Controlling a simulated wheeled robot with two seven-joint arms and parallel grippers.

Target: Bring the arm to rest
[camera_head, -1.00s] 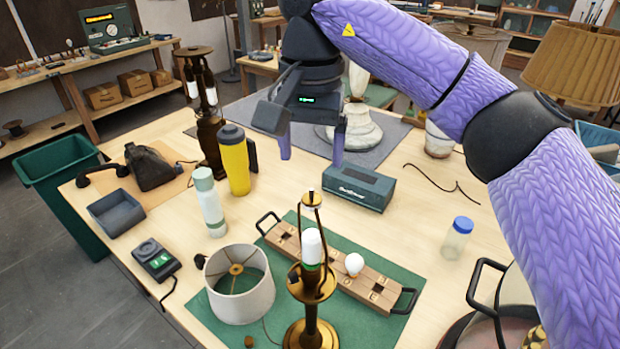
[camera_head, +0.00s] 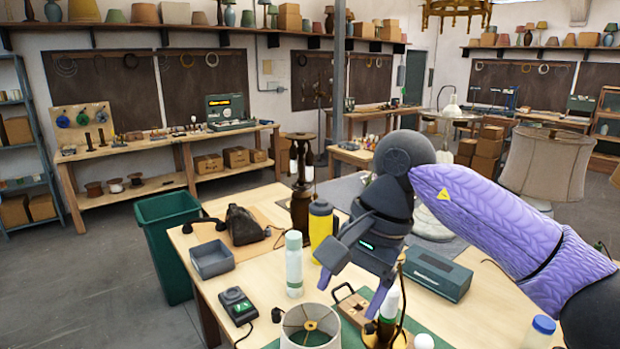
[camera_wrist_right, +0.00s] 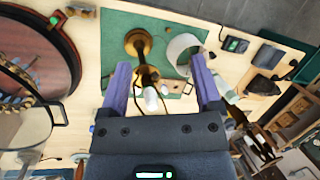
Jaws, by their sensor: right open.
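My right gripper (camera_head: 347,292) is open and empty above the workbench, with its two purple fingers spread apart. The fingers also show in the right wrist view (camera_wrist_right: 161,85), pointing down toward the green mat (camera_wrist_right: 118,32). Between them in that view stand the brass lamp (camera_wrist_right: 139,42) and its white bulb (camera_wrist_right: 151,98), below the fingers. In the head view the lamp's white bulb (camera_head: 390,302) shows near the right-hand finger. A round white lampshade (camera_head: 310,330) stands at the bottom of the head view. My left gripper is not in view.
A pale bottle (camera_head: 294,265), a yellow tumbler (camera_head: 320,225) and a grey-green box (camera_head: 438,276) stand around the gripper. A grey tray (camera_head: 212,260) and a meter (camera_head: 237,305) lie at left. A green bin (camera_head: 168,232) stands beside the bench. Open floor lies at left.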

